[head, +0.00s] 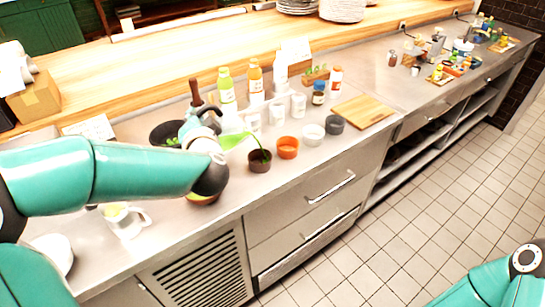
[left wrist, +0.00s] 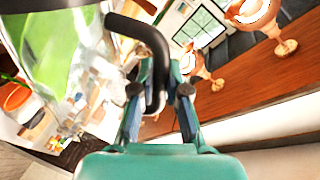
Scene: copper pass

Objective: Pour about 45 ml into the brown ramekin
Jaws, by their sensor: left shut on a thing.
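The brown ramekin (head: 259,165) stands on the steel counter in the head view, left of an orange ramekin (head: 288,152). My left gripper (head: 210,120) is shut on the black handle (left wrist: 150,40) of a clear jug (head: 230,125). The jug is tipped to the right, with green liquid at its lip. A thin green stream runs from the lip down toward the brown ramekin, and green shows at its mouth. How full the ramekin is I cannot tell. The left wrist view shows the jug (left wrist: 60,50) with green liquid inside. My right gripper is out of view.
Bottles and white cups stand behind. A dark pan (head: 165,132) is behind my left gripper. A white mug (head: 125,222) is at the front left. A wooden board (head: 363,111) lies at the right.

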